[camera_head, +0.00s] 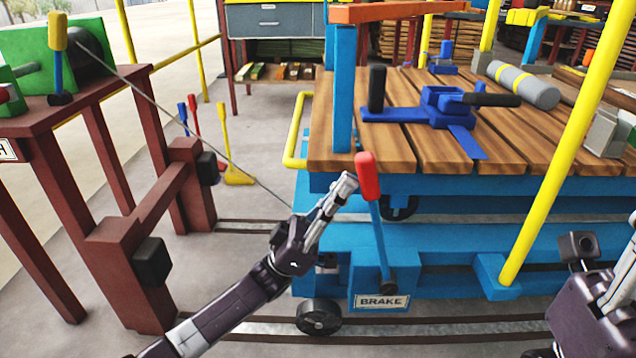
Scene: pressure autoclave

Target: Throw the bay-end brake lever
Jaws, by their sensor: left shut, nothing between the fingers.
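The brake lever (377,235) has a blue shaft and a red grip. It rises from a blue box with a "BRAKE" plate (381,302) on the near side of the blue cart (450,247), leaning slightly left at the top. My left gripper (346,186) is shut and empty. Its fingertips are just left of the red grip, very close to it; I cannot tell whether they touch. My right arm shows at the lower right edge; part of its gripper (620,290) is in view, cut off by the frame, and its fingers cannot be judged.
Wooden planks (430,140) top the cart, carrying a blue clamp (440,108) and a grey roll (523,85). A yellow post (555,160) slants up at the right. A dark red frame (110,240) with black bumpers stands left. A thin cable runs down toward my left wrist. Rails cross the floor.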

